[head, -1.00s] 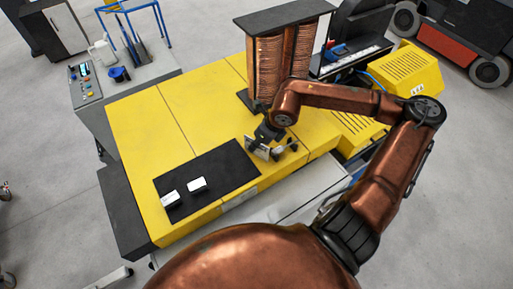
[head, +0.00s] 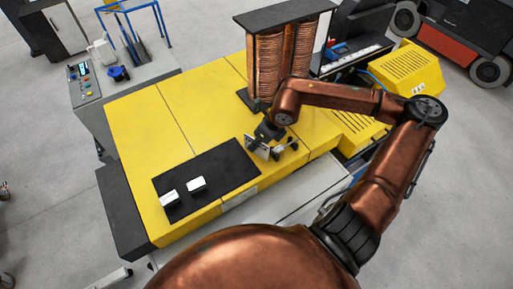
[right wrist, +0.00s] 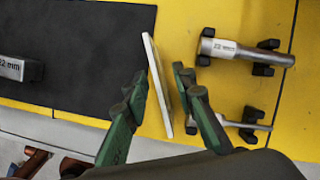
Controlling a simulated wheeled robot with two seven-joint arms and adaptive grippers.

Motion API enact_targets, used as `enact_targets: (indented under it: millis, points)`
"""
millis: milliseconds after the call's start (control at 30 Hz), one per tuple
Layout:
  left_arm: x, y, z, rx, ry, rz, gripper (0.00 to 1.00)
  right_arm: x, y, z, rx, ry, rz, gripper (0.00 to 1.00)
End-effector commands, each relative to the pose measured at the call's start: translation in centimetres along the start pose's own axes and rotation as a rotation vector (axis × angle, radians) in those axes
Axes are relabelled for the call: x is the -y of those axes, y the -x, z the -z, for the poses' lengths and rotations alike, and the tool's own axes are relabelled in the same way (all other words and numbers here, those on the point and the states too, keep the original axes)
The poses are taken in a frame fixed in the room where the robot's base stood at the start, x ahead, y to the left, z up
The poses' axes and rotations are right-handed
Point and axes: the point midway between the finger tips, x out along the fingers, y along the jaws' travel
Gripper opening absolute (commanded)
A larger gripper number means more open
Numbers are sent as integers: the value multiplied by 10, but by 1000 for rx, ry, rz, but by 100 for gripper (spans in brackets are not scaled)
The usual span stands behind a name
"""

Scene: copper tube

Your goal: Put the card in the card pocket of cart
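A thin pale card (right wrist: 160,88) stands tilted between the green fingers of my right gripper (right wrist: 160,100) in the right wrist view. A light grey cart-like surface (head: 300,196) lies in front of the bench, partly hidden by my body. I cannot make out a card pocket on it. My left gripper is out of view.
Two white-topped blocks (head: 196,185) (head: 168,198) rest on the black mat (head: 225,160). A metal gauge (right wrist: 240,50) and a smaller one (right wrist: 235,124) sit on black supports right of the card. The copper coil unit (head: 268,70) stands behind my gripper.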

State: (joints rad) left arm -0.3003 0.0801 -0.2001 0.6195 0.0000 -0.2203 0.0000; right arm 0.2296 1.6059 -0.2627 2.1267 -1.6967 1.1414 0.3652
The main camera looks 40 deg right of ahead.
Motion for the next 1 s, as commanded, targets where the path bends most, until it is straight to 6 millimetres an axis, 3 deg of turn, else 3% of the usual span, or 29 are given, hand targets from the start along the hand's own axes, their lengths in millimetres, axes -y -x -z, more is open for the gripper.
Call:
enact_targets:
  millis: [367, 700, 1000]
  points:
    - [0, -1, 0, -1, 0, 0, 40, 0, 0, 0, 0, 0, 0, 25]
    - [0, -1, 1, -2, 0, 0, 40, 0, 0, 0, 0, 0, 0, 1]
    - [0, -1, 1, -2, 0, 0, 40, 0, 0, 0, 0, 0, 0, 0]
